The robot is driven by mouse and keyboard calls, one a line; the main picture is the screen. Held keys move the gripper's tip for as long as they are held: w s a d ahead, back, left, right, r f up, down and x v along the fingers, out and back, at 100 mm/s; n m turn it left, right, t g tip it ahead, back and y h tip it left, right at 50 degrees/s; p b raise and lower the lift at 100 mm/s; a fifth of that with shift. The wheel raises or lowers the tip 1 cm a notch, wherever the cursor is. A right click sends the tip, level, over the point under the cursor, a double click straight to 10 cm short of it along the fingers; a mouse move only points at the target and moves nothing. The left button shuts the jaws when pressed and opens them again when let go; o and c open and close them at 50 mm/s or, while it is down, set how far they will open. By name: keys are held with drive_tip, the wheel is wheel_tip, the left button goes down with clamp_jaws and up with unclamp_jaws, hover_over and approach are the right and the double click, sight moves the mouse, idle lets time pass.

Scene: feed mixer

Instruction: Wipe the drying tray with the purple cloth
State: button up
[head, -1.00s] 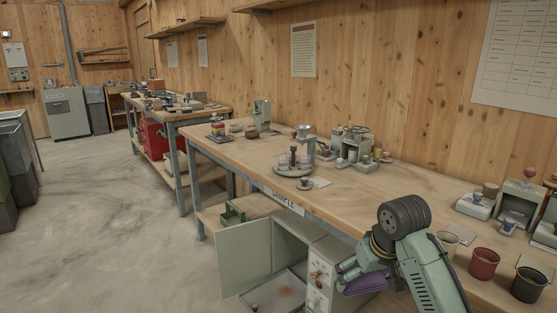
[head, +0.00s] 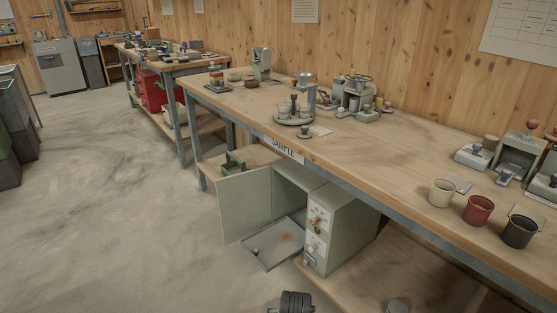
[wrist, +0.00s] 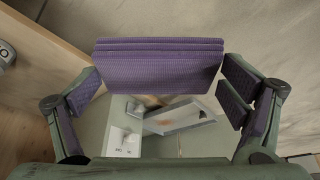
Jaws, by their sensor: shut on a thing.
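The purple cloth (wrist: 158,68) is a folded, ribbed pad between the fingers of my gripper (wrist: 160,88) in the wrist view. My gripper is shut on it. The drying tray (head: 266,259) is a shallow grey metal tray with a reddish-brown stain towards its far right side. It lies low in front of the open green-grey cabinet in the head view. It also shows in the wrist view (wrist: 187,121), below and beyond the cloth, with a gap between.
The cabinet's open door (head: 244,204) stands left of the tray, and its control panel (head: 318,232) with knobs stands right. The workbench (head: 400,165) overhangs above, with cups on it. The concrete floor (head: 120,220) at left is clear.

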drive_tip(key=s+a+f, duration=0.4)
drive_tip(key=shift+a+f, duration=0.15)
drive_tip(key=shift+f, duration=0.1)
drive_tip(key=shift+w+a+r, duration=0.1)
drive_tip(key=shift+w, duration=0.05)
